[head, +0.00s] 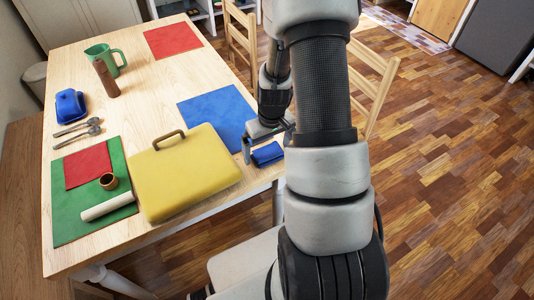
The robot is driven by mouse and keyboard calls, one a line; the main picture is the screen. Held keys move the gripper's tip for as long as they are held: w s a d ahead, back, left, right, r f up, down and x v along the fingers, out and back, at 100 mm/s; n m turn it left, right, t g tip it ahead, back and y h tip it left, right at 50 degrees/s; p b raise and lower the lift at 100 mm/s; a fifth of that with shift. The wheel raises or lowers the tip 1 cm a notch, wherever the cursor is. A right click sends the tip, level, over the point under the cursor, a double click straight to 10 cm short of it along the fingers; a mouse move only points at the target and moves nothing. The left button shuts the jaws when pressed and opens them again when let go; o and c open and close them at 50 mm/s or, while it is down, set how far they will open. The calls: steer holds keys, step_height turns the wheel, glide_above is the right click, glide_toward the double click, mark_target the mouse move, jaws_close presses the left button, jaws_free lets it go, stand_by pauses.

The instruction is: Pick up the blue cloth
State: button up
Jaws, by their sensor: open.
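A small folded blue cloth (267,154) lies near the front right edge of the wooden table, to the right of the yellow case. My gripper (267,143) is open, right at the cloth, with one finger showing at the cloth's left side. The arm partly hides the gripper's right side. I cannot tell whether the fingers touch the cloth.
A yellow case (186,175) with a brown handle and a flat blue mat (215,112) lie close by. Chairs (372,85) stand right.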

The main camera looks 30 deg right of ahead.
mark_target(267, 148)
steer(key=shift+w+f, duration=0.1)
steer(key=shift+f, duration=0.5)
steer(key=c, duration=1)
steer(key=shift+r, duration=0.1)
step_height(267, 148, up, 10)
steer(key=shift+f+p, duration=0.1)
steer(key=shift+p, duration=0.4)
